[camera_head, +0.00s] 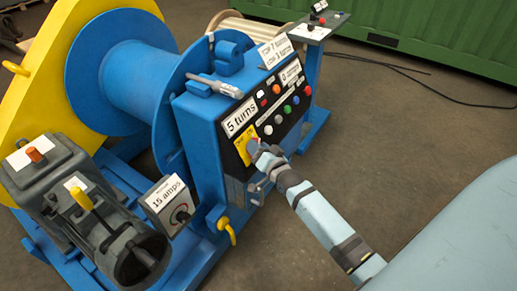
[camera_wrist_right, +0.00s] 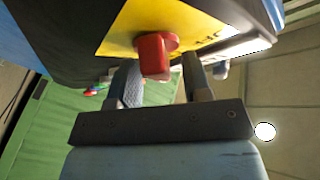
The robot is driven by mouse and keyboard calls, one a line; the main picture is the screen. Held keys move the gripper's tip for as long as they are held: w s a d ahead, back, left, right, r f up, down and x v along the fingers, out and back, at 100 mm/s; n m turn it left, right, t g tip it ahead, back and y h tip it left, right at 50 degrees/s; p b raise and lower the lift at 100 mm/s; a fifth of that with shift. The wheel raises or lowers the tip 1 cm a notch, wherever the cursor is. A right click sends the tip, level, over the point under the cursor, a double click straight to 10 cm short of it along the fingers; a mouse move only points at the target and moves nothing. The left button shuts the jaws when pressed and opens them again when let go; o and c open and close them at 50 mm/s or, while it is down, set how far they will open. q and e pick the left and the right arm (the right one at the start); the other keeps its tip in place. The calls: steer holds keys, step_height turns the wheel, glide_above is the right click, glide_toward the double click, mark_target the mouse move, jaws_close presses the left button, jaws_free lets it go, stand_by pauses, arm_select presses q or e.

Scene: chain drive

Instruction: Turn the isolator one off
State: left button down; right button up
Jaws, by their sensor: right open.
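The isolator is a red knob (camera_wrist_right: 153,55) on a yellow plate (camera_wrist_right: 195,22) in the right wrist view. In the head view the yellow plate (camera_head: 240,150) is at the lower left of the black control panel, and my right gripper largely hides the knob. My right gripper (camera_head: 256,150) is at the plate. In the wrist view its two fingers (camera_wrist_right: 163,74) are apart, one to each side of the knob's lower end; I cannot tell whether they touch it. The lettering on the plate is mostly cut off. My left gripper is not in view.
The blue control box (camera_head: 199,130) carries a "5 turns" label (camera_head: 240,116) and several coloured buttons close to my right gripper. A "15 amps" box (camera_head: 167,205) and a grey motor (camera_head: 85,200) stand left. The floor (camera_head: 420,130) to the right is mostly clear.

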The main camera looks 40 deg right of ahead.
jaws_close()
steer(key=shift+n+y, duration=0.3)
steer(key=shift+n, duration=0.2)
steer(key=n+y, duration=0.2)
steer(key=n, duration=0.1)
steer(key=shift+n+t, duration=0.4)
steer(key=n+y, duration=0.2)
steer(key=n, duration=0.2)
steer(key=n+y, duration=0.3)
steer(key=shift+d+n, duration=0.1)
steer(key=shift+n, duration=0.3)
steer(key=n+g+y, duration=0.1)
steer(key=n+y, duration=0.1)
steer(key=n, duration=0.2)
steer(key=n+g+y, duration=0.2)
steer(key=n, duration=0.1)
steer(key=shift+n+y, duration=0.3)
steer(key=shift+n, duration=0.1)
steer(key=shift+n+g+y+p, duration=0.65)
steer(key=shift+n+g, duration=0.95)
steer(key=shift+n, duration=1)
